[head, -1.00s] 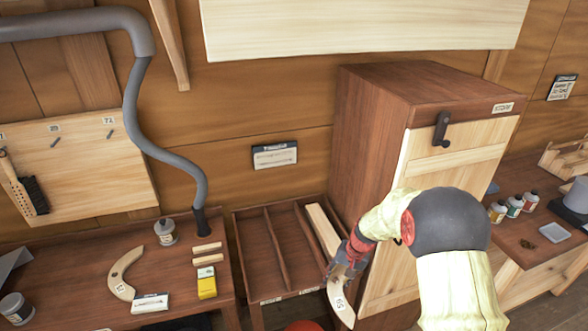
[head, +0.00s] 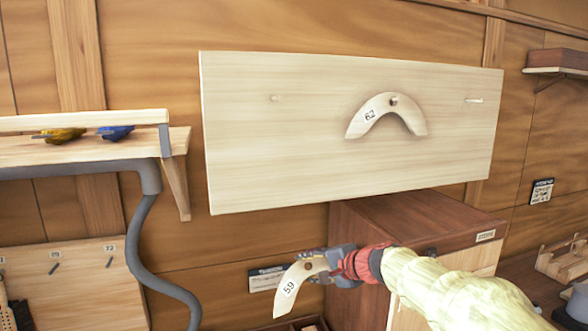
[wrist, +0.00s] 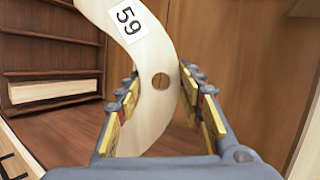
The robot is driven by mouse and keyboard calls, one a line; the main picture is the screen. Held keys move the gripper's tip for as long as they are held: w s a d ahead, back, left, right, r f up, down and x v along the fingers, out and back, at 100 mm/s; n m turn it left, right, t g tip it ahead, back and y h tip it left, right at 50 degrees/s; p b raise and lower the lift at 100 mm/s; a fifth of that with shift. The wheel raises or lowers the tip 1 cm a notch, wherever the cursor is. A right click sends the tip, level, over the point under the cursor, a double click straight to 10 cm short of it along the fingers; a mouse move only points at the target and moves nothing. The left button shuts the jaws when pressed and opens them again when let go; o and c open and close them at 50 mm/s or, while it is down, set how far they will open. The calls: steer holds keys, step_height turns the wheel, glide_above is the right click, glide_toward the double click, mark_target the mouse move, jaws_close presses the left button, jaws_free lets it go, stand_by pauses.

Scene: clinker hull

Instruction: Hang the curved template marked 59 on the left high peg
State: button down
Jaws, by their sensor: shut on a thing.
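The curved template marked 59 (head: 291,286) is pale wood with a white number label, and hangs tilted in my gripper (head: 322,266) below the high board (head: 240,150). In the wrist view the template (wrist: 142,128) passes between both fingers, with its round hole (wrist: 160,81) clear between them. The left high peg (head: 274,98) is bare, up and slightly left of my gripper. The middle peg (head: 393,99) carries a curved template marked 62 (head: 385,113). The right high peg (head: 474,100) is bare.
A dark cabinet (head: 365,235) stands below the board, behind my arm. A shelf (head: 80,148) with a blue and a yellow tool is left of the board, above a grey hose (head: 150,225). A lower peg board (head: 70,280) is at lower left. The space before the high board is clear.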

steer(key=s+a+r+t+y+p, duration=0.1)
steer(key=s+a+r+t+p, duration=0.2)
steer(key=r, duration=1.2)
steer(key=s+r+m+p, duration=0.1)
steer(key=s+r+p, duration=0.3)
steer(key=r, duration=1.1)
steer(key=s+a+r+t+y+p, duration=0.15)
steer(key=s+r, duration=0.35)
steer(key=r, duration=1)
steer(key=shift+t+h, duration=0.25)
steer(key=shift+w+d+f+p+x, duration=0.15)
steer(key=shift+d+p+x, duration=0.15)
steer(key=shift+x, duration=1.2)
steer(key=shift+w+d+f+p+x, duration=0.1)
steer(key=shift+w+d+p+x, duration=0.15)
steer(key=shift+x, duration=1.25)
steer(key=shift+w+d+f+p+x, duration=0.1)
steer(key=shift+d+p+x, duration=0.25)
steer(key=shift+x, duration=1.15)
steer(key=shift+w+a+f+b, duration=0.2)
steer(key=shift+w+f+b, duration=0.2)
steer(key=shift+w+b, duration=0.25)
steer(key=c, duration=1.1)
jaws_free()
